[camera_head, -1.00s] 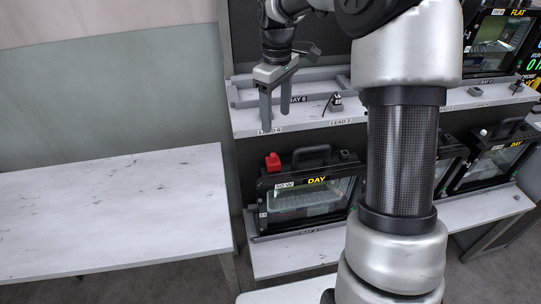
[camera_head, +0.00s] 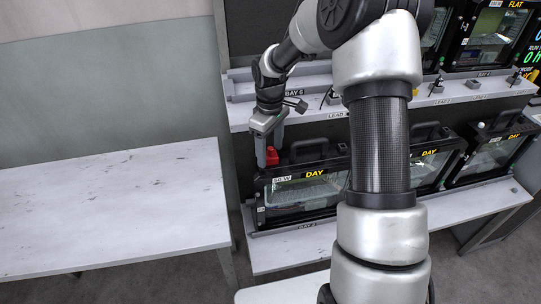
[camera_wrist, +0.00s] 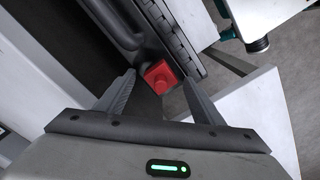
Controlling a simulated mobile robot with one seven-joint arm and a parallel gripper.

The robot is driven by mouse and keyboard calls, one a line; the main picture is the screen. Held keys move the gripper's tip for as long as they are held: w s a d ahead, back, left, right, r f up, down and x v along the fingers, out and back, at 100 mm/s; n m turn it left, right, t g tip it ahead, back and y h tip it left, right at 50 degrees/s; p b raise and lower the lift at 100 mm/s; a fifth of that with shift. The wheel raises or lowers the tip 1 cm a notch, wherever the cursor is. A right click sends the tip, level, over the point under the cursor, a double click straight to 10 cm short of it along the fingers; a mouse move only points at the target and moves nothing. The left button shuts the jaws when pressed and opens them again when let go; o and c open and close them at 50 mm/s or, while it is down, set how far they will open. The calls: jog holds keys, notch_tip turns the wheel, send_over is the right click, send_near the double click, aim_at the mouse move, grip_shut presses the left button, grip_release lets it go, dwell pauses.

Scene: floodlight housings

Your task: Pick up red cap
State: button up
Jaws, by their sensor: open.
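The red cap (camera_head: 271,156) sits on the top left corner of the leftmost floodlight housing (camera_head: 258,196), the one marked DAY and 50 W. My gripper (camera_head: 267,148) is right at the cap in the head view, its fingers pointing down and partly covering it. In the wrist view the red cap (camera_wrist: 161,77) shows ahead, between and a little beyond the two spread fingertips of my gripper (camera_wrist: 163,84). The gripper is open and holds nothing. Whether a finger touches the cap cannot be told.
The housing's black carry handle (camera_head: 310,147) stands to the right of the cap. A white shelf (camera_head: 300,124) with lead labels runs above and behind. More housings (camera_head: 490,150) stand to the right. A bare white table (camera_head: 110,210) is at the left.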

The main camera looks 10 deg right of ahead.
jog(key=shift+f, duration=0.4)
jog(key=shift+c, duration=0.5)
jog(key=c, duration=1)
